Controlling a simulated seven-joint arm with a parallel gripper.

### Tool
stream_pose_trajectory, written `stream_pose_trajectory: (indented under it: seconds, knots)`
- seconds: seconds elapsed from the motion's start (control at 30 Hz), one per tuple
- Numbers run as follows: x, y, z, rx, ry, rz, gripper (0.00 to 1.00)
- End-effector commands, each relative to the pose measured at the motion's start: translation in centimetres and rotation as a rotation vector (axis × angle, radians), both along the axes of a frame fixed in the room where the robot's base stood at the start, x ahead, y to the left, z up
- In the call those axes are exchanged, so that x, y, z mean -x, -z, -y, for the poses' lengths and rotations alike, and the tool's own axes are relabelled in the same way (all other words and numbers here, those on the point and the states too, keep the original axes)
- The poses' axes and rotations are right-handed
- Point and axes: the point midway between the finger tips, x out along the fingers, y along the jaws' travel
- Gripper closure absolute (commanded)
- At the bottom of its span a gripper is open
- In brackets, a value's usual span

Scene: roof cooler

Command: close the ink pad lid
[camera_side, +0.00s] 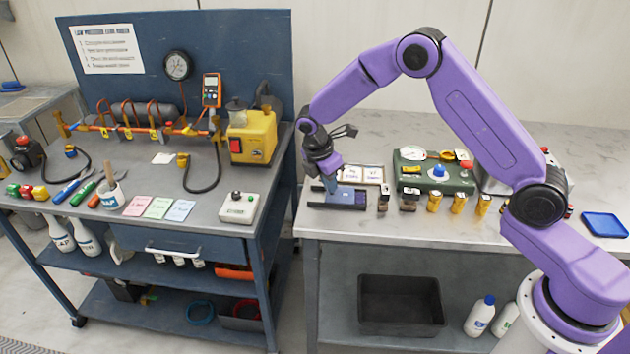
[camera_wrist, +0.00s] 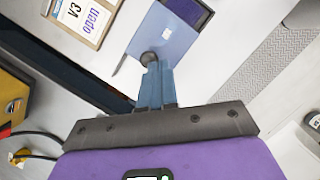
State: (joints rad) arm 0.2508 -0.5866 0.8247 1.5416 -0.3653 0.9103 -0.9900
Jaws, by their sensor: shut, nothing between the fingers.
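The ink pad (camera_side: 352,199) is a flat, dark case with a blue surface near the left front edge of the right bench. In the wrist view, a blue-grey panel (camera_wrist: 172,40) shows beside a dark purple part (camera_wrist: 190,9); I cannot tell exactly how far the lid stands open. My gripper (camera_side: 331,187) is shut and empty, pointing down at the left part of the ink pad. In the wrist view the fingertips (camera_wrist: 151,62) overlap the near end of the panel; whether they touch it is unclear. They hide part of the pad.
Two dark-based stamps (camera_side: 383,201) and several brass pieces stand right of the pad along the front edge. Behind it are a tray of lettered cards (camera_side: 374,174) and a green box (camera_side: 452,183). A gap separates the left bench, with its white switch box (camera_side: 239,208).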

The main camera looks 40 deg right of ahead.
Motion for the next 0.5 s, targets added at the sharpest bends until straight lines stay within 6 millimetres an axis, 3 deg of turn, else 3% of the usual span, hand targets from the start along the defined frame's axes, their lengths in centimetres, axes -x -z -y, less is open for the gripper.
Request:
stream_pose_trajectory:
  seconds: [0.2, 0.5]
  knots:
    - [1.6, 0.1, 1.6, 0.001, 0.001, -0.003, 1.00]
    - [1.8, 0.1, 1.8, 0.000, 0.001, -0.004, 1.00]
